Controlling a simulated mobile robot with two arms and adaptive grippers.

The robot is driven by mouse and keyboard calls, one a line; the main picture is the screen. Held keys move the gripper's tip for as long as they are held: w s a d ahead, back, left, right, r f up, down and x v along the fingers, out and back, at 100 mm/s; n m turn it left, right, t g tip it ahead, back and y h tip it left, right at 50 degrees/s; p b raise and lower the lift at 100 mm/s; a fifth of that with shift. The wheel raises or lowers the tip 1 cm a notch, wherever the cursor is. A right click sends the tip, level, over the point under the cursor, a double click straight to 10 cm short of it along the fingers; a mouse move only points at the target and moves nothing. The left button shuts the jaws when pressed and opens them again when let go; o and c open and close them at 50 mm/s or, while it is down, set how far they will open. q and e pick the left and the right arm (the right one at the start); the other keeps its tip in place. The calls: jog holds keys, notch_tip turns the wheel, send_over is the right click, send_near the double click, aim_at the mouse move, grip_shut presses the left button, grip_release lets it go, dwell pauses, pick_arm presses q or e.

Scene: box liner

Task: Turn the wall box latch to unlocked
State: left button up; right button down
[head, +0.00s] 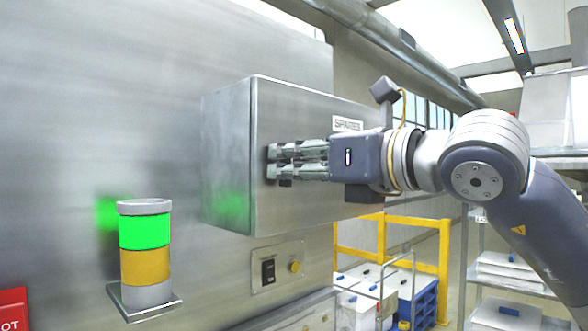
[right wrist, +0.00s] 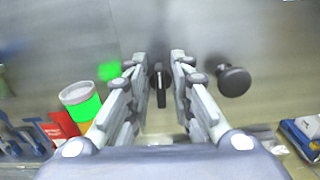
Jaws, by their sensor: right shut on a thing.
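The wall box (head: 300,105) is a grey metal box marked "SPARES", fixed to the metal wall in the head view. My right gripper (head: 272,162) reaches in from the right, its fingertips at the front face of the box. In the right wrist view, the small dark latch (right wrist: 160,88) stands upright in that picture between the two fingers of the right gripper (right wrist: 159,70), which is shut on it. In the head view the fingers hide most of the latch. My left gripper is not in view.
A round black knob (right wrist: 234,80) sits right of the fingers in the right wrist view. A stack light (head: 146,255) with a lit green section stands lower left of the box. A switch panel (head: 278,266) is below. A yellow frame (head: 415,222) and shelves (head: 505,262) stand behind.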

jog(key=shift+w+d+f+m+b, duration=0.15)
jog(key=shift+f+m+b, duration=0.05)
jog(key=shift+m+b, duration=2.7)
jog(key=shift+w+d+f+m+b, duration=0.1)
jog(key=shift+d+f+m+b, duration=0.05)
jog(key=shift+m+b, duration=2.7)
jog(key=shift+w+d+f+m+b, duration=0.15)
jog(key=shift+f+m+b, duration=0.05)
jog(key=shift+m+b, duration=2.65)
jog(key=c, duration=1.7)
grip_release()
